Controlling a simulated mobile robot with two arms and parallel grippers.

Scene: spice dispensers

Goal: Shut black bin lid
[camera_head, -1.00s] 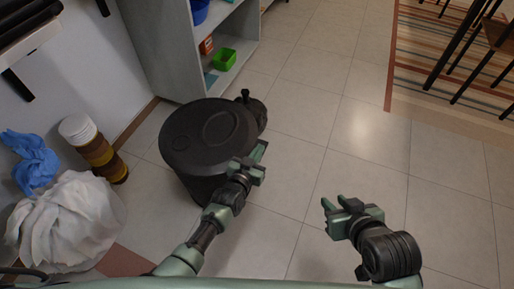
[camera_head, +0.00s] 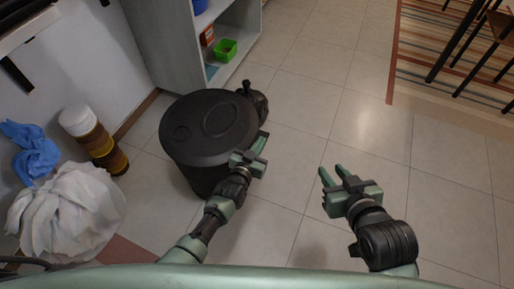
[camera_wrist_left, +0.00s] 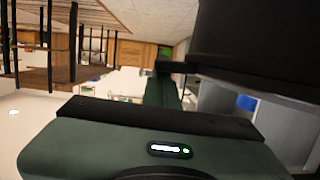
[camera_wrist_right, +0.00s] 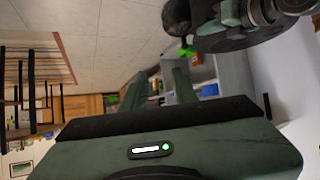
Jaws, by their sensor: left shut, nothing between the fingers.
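The black bin (camera_head: 195,165) stands on the tiled floor left of centre. Its round lid (camera_head: 208,122) lies flat over the top in the head view and looks down, with no clear gap visible. In the left wrist view a large dark surface of the bin (camera_wrist_left: 255,45) fills the upper right. My left gripper (camera_head: 262,143) is shut and empty, at the bin's right side close to the lid rim; I cannot tell if it touches. My right gripper (camera_head: 332,170) is open and empty, over bare floor to the right of the bin.
A grey shelf (camera_head: 165,45) with a green box (camera_head: 226,50) stands behind. The floor at centre right is clear.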

